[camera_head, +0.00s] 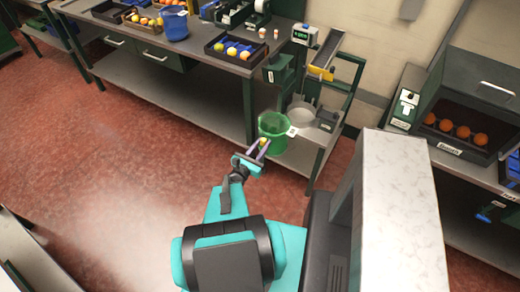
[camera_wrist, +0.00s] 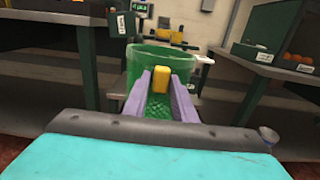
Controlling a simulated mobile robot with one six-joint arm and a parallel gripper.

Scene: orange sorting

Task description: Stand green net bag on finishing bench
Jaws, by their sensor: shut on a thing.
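The green net bag (camera_head: 272,124) is an upright, open-topped, see-through tub shape with a white tag at its rim. It appears in front of a small metal stand in the head view. My gripper (camera_head: 258,148) is at its near side. In the wrist view, the two purple fingers (camera_wrist: 161,92) close on a yellow block (camera_wrist: 160,78) at the near wall of the green bag (camera_wrist: 150,58). Whether the bag's base touches anything is hidden. Which bench is the finishing bench cannot be read from the labels.
The small stand (camera_head: 323,137) holds a round metal pan and a yellow-ended chute (camera_head: 322,68). A long bench (camera_head: 205,55) at the back left carries fruit trays and a blue bucket (camera_head: 174,24). A right bench (camera_head: 455,158) holds a dark box of oranges. Red floor lies clear at left.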

